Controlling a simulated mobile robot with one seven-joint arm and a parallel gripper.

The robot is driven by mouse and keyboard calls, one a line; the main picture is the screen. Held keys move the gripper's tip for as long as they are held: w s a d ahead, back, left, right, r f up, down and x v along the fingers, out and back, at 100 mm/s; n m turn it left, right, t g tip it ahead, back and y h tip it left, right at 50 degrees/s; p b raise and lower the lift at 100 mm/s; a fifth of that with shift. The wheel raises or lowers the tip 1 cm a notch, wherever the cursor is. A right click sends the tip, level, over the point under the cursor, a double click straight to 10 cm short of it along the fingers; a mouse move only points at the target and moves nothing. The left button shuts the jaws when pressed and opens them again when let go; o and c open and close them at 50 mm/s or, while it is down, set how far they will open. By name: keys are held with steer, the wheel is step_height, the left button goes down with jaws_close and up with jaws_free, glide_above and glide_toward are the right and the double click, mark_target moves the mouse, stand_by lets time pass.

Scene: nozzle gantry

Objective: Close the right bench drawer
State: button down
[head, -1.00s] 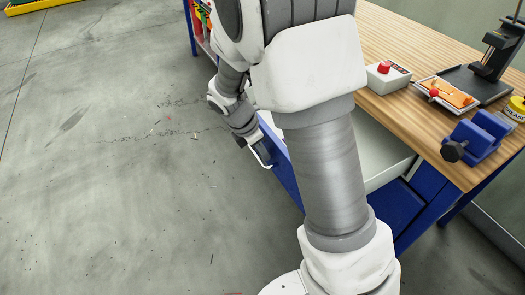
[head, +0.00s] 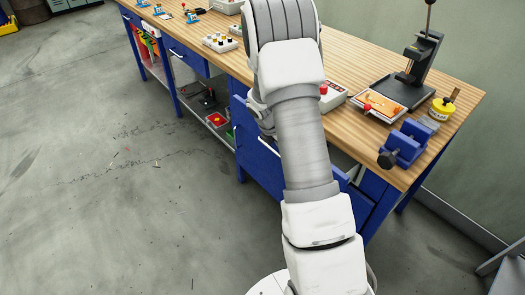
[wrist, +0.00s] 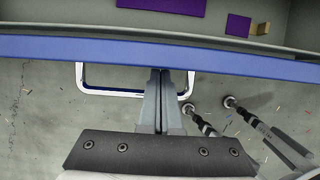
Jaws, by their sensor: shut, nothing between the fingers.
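The right bench drawer (head: 260,168) has a blue front and stands partly open below the bench top; my arm hides much of it in the head view. In the wrist view its blue front edge (wrist: 240,63) crosses the picture, with the grey inside beyond. The silver handle (wrist: 92,88) sticks out from the front. My gripper (wrist: 161,76) is shut and empty, its fingertips at the drawer front, within the handle's span in the picture. I cannot tell whether they touch. In the head view my arm hides the gripper.
Purple pieces (wrist: 238,25) and a small wooden block (wrist: 263,29) lie in the drawer. The wooden bench top (head: 455,97) carries a blue vise (head: 405,143), a press (head: 422,55) and a red-button box (head: 333,96).

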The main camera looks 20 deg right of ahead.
steer(key=d+p, duration=0.1)
steer(key=d, duration=0.1)
steer(key=w+d+p, duration=0.1)
steer(key=d, duration=0.2)
steer(key=w+d+p, duration=0.1)
steer(key=d, duration=0.2)
steer(key=shift+w+d, duration=0.2)
steer(key=shift+d, duration=0.05)
steer(key=shift+r, duration=0.1)
